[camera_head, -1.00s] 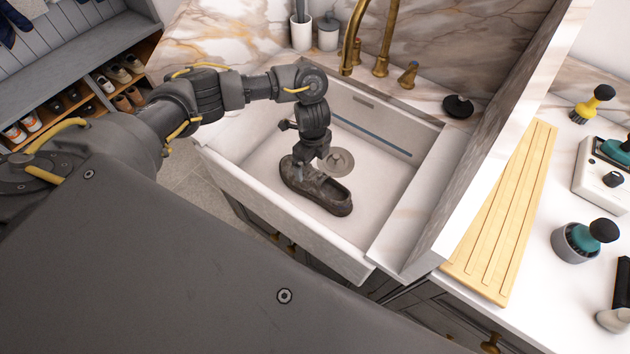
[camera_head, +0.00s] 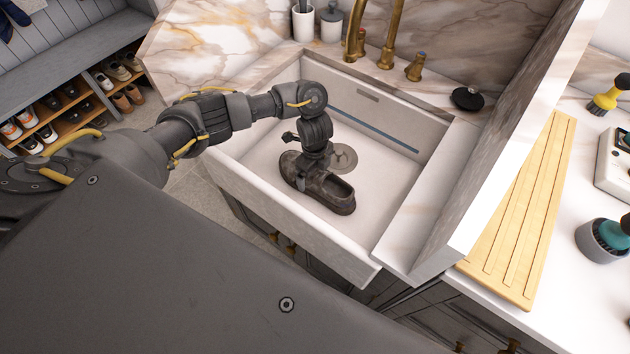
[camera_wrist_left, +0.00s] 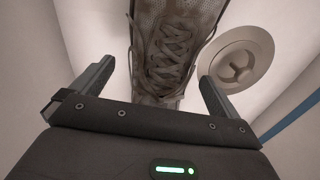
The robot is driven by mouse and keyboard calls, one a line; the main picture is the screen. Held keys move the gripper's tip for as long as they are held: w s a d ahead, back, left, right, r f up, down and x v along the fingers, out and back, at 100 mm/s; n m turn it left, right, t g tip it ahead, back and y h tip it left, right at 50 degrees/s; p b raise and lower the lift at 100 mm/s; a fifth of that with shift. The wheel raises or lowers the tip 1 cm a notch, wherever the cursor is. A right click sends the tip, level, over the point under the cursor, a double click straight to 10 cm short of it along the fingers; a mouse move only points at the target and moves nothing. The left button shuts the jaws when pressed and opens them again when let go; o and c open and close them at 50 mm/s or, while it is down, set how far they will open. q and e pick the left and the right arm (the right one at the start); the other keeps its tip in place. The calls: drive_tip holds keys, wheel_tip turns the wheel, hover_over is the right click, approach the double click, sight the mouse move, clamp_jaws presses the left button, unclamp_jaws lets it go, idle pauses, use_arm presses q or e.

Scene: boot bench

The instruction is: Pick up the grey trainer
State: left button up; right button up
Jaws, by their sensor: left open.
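The grey trainer (camera_head: 335,193) lies on the floor of the white sink (camera_head: 386,178), its opening toward the lower right in the head view. My left gripper (camera_head: 310,165) points down over the trainer's laced part and hides some of it. In the left wrist view the trainer (camera_wrist_left: 168,45) shows its laces and passes between the two spread fingers of my left gripper (camera_wrist_left: 155,88). The fingers are open, one on each side, with gaps to the shoe. I cannot tell how deep they reach beside it. My right gripper is not in view.
The sink's front wall (camera_head: 300,225) and side walls stand around the trainer. The drain (camera_head: 343,156) is beside it. Brass taps (camera_head: 391,35) rise behind. A slatted wooden board (camera_head: 522,215) lies on the right counter. A shoe rack (camera_head: 75,105) stands at far left.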

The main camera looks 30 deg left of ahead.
use_arm(q)
wheel_tip(320, 180, down, 4)
drive_tip(key=shift+f+b, duration=0.15)
drive_tip(key=shift+b, duration=0.85)
drive_tip(key=shift+w+f, duration=0.1)
drive_tip(key=shift+f, duration=0.2)
drive_tip(key=c, duration=0.8)
drive_tip(key=shift+c, duration=0.4)
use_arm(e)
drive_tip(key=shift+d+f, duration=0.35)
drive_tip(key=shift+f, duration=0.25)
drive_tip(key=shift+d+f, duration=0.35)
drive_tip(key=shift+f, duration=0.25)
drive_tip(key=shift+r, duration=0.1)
